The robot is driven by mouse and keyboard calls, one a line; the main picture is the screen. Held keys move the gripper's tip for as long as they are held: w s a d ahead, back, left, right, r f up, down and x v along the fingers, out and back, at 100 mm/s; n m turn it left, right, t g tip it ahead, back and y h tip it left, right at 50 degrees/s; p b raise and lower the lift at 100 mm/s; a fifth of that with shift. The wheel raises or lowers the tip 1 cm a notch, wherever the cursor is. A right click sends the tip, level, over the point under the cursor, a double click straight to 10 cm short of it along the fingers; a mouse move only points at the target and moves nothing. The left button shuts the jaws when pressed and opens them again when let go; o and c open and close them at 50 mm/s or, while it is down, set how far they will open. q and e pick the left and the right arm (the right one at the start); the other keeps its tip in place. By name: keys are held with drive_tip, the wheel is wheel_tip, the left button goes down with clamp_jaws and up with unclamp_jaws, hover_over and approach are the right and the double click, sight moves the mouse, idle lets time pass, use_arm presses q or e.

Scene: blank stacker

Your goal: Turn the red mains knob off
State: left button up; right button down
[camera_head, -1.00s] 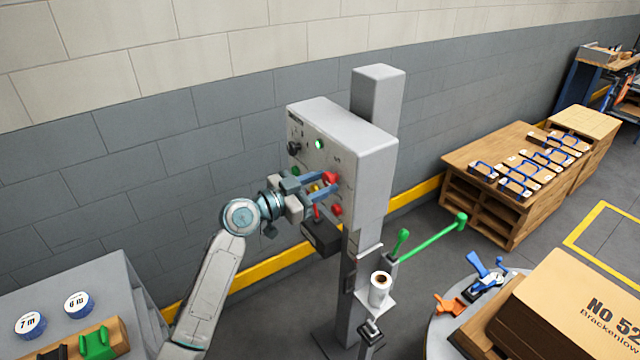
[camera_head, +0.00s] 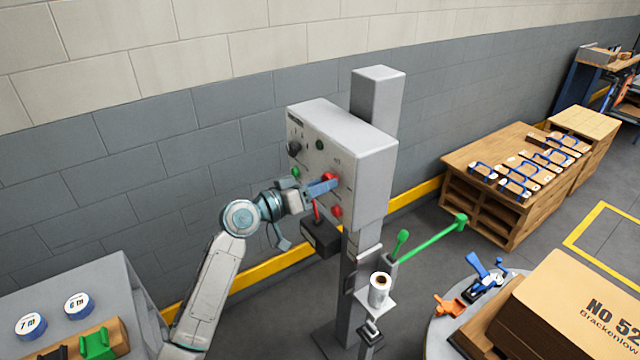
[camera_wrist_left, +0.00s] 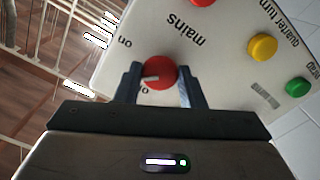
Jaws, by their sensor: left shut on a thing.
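The red mains knob (camera_wrist_left: 160,73) sits on the control panel beside the printed word "mains" in the left wrist view. Its pale pointer mark points left, and a label below it is partly hidden by a finger. In the head view the knob (camera_head: 329,177) shows on the front of the grey box (camera_head: 362,163). My left gripper (camera_head: 327,186) is shut on the knob, with one blue finger on each side of it in the left wrist view (camera_wrist_left: 159,86). My right gripper is not in view.
A yellow button (camera_wrist_left: 262,47), a green button (camera_wrist_left: 298,87) and another red button (camera_wrist_left: 202,2) are near the knob. A dark box with a red lever (camera_head: 320,238) hangs below the panel. A label roll (camera_head: 380,289) stands on a shelf on the post.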

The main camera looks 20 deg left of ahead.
use_arm(q)
drive_tip(key=n+p, duration=0.2)
drive_tip(key=n, duration=0.3)
drive_tip(key=n+p, duration=0.2)
drive_tip(key=n, duration=0.2)
drive_tip(key=shift+r+n, duration=0.2)
drive_tip(key=shift+n, duration=0.2)
idle(0.4)
drive_tip(key=o, duration=1)
drive_tip(key=shift+f, duration=0.1)
